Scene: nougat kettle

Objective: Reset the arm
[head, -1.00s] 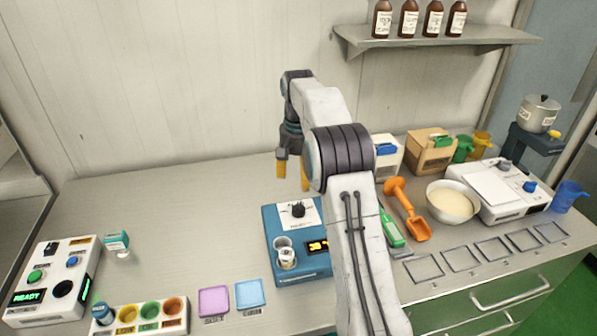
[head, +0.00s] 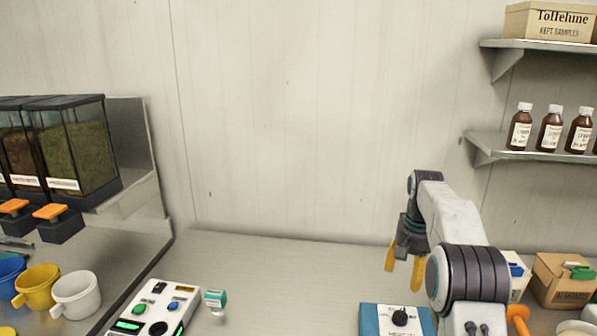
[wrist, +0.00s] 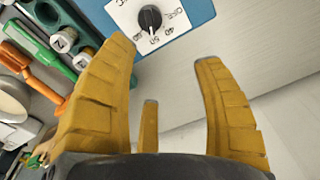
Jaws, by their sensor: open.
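My arm reaches up from the lower right in the head view. My gripper (head: 405,270) hangs at its end with yellow fingers pointing down, above the back of the counter. In the wrist view my gripper (wrist: 170,75) has its fingers spread wide with nothing between them. Beyond the fingers is the blue device (head: 372,318) with a white panel and black knob; the device also shows at the top of the wrist view (wrist: 203,10). The fingers are apart from it.
A button box (head: 150,312) and a small teal-and-white item (head: 215,298) stand left on the counter. Dispensers (head: 75,150) and cups (head: 76,295) are at far left. A cardboard box (head: 562,282) is right, below a shelf with brown bottles (head: 549,130). The middle back counter (head: 280,265) is clear.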

